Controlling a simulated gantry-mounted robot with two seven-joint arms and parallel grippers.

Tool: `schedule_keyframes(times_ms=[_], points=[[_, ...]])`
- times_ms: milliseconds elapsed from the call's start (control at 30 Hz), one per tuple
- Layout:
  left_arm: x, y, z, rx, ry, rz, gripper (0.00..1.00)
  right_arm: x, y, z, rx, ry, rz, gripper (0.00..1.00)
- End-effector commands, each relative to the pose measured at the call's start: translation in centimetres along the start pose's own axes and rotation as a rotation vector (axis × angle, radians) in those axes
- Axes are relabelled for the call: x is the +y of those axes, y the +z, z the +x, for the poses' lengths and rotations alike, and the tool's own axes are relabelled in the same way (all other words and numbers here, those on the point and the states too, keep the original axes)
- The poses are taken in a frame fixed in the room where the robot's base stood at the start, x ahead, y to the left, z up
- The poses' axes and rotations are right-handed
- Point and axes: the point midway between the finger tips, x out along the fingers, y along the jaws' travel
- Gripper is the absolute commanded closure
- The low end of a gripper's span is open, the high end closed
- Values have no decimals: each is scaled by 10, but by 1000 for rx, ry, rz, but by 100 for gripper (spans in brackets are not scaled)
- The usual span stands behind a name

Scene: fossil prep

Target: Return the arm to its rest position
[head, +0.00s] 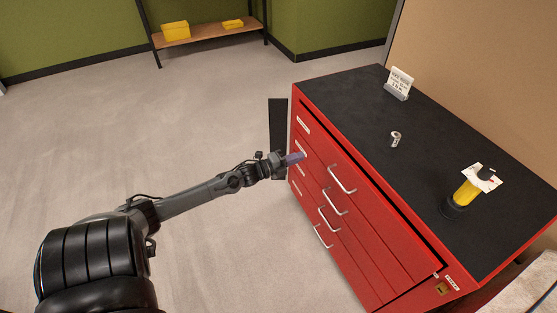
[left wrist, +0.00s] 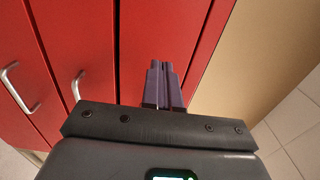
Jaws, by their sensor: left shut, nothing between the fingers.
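My left gripper (head: 293,158) reaches in from the left in the head view, in front of the left end of the red drawer cabinet (head: 375,220). Its purple fingers are shut together with nothing between them. In the left wrist view the shut fingers (left wrist: 164,84) show against the red drawer fronts (left wrist: 155,40). Whether the fingertips touch the cabinet I cannot tell. My right gripper is not in view.
The cabinet's black top (head: 430,150) holds a card holder (head: 398,84), a small cylinder (head: 395,139) and a yellow-and-black object (head: 466,192) with a white tag. Silver handles (head: 341,180) stick out in front. A shelf (head: 205,33) stands at the back. The floor (head: 130,130) at left is clear.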

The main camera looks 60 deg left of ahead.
Motion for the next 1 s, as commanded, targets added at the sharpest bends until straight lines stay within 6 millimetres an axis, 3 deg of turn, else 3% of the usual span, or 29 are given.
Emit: schedule_keyframes(times_ms=[300, 567, 667, 767, 867, 1000], points=[[-1, 0, -47, 0, 1, -1, 100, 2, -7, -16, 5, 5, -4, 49], [0, -1, -62, -1, 4, -6, 100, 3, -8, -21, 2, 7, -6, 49], [12, -11, -72, -10, 18, -40, 100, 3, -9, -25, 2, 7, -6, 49], [21, -44, -79, 5, 18, -100, 100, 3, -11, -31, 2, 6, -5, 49], [21, -95, -80, 30, 12, -182, 100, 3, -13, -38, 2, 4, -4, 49], [16, -184, -79, 0, 104, -387, 100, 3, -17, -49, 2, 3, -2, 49]])
